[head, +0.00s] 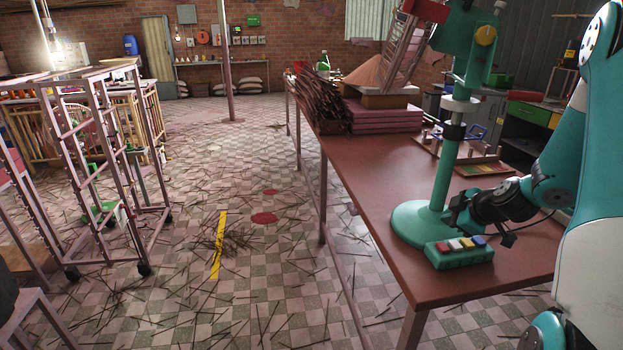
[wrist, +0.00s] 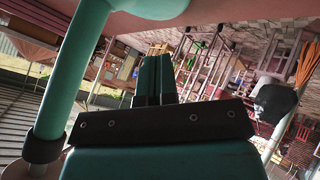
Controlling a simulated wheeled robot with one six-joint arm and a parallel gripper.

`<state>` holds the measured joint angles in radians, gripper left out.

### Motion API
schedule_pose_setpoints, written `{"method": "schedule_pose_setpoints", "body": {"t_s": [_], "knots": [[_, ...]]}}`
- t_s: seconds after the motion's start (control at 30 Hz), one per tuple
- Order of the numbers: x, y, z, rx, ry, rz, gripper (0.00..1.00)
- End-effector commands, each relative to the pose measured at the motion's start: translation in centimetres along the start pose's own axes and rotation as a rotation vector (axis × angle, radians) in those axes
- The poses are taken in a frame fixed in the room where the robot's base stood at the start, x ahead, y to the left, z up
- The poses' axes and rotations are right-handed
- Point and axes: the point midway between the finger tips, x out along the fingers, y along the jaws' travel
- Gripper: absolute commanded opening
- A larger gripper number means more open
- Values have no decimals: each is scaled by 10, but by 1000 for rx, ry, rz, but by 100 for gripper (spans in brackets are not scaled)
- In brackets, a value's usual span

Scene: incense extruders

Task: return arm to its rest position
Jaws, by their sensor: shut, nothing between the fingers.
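My gripper (head: 458,207) is at the end of my teal and white arm, which comes in from the right in the head view. It is low over the red-brown table (head: 390,262), close to the teal extruder stand (head: 411,222) and above and behind the button box (head: 459,261). I cannot tell whether it touches the stand. In the wrist view my gripper's two fingers (wrist: 157,75) lie side by side, shut and empty. The stand's teal post (wrist: 75,70) passes close on the left there, in a tilted, upturned view.
A wooden tray (head: 478,160) with small items lies behind the stand. Incense stick bundles (head: 318,98) and pink stacked slabs (head: 384,116) fill the table's far end. The table's front left is bare. Wheeled racks (head: 100,160) stand on the left; sticks litter the tiled floor.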

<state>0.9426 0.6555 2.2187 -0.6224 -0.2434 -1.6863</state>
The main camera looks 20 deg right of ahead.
Motion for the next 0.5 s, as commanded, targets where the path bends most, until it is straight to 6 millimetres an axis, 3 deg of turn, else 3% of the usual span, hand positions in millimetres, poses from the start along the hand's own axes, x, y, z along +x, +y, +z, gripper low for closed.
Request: {"method": "schedule_pose_setpoints", "body": {"t_s": [0.13, 0.23, 0.37, 0.5], "knots": [[0, -1, -6, 0, 5, -8, 0], [-2, -8, -34, 12, 31, -52, 0], [-16, -39, -109, 55, 80, -191, 0], [-53, -101, -197, 118, 80, -401, 0]]}}
